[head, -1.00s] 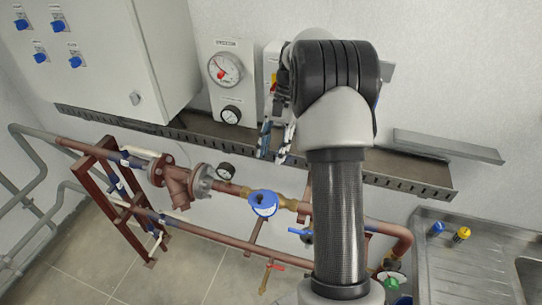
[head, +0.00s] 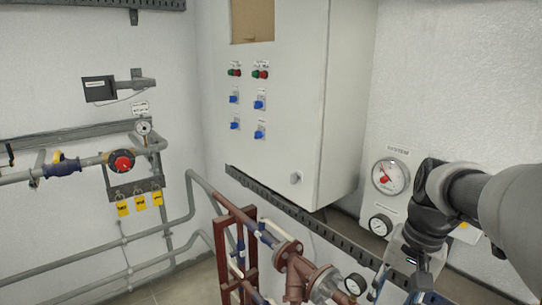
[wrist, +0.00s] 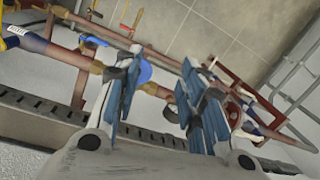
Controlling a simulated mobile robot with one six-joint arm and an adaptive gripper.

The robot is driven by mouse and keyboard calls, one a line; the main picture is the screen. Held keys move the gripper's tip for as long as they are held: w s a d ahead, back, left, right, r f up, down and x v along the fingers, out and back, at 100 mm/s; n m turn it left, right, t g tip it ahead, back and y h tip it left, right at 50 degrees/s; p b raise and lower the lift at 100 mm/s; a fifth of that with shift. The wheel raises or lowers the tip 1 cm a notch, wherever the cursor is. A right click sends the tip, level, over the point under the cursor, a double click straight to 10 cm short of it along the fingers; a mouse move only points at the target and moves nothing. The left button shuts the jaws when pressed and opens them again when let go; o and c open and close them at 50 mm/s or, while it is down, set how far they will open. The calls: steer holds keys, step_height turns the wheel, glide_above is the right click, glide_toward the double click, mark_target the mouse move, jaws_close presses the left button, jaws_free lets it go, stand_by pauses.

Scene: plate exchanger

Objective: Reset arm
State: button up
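My arm (head: 470,200) reaches in from the right edge in the head view, bent at the wrist. My gripper (head: 400,285) hangs in front of the wall by the gauge panel, partly cut off by the bottom of the picture. In the wrist view my gripper (wrist: 155,95) shows two blue-padded fingers spread apart with nothing between them. Brown pipes (wrist: 165,55) and the floor lie beyond the fingers, apart from them.
A white cabinet (head: 275,110) with blue switches stands at the centre. A round pressure gauge (head: 390,176) is right of it. A perforated tray (head: 285,210) runs below. Brown pipework with a flanged valve (head: 300,275) is near my gripper. Grey pipes (head: 80,265) with a red knob (head: 122,163) are left.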

steer(key=s+a+f+n+t+b, duration=0.2)
steer(key=s+a+f+n+b, duration=0.1)
steer(key=s, duration=0.5)
steer(key=s+a+f+n+t+h+b, duration=0.1)
steer(key=s+a+f+n+b, duration=0.3)
steer(key=s+f, duration=0.4)
steer(key=shift+a+t+h+b, duration=0.3)
steer(key=shift+a+t+b, duration=0.4)
steer(key=shift+b, duration=0.35)
steer(key=shift+d, duration=0.15)
steer(key=shift+c, duration=0.4)
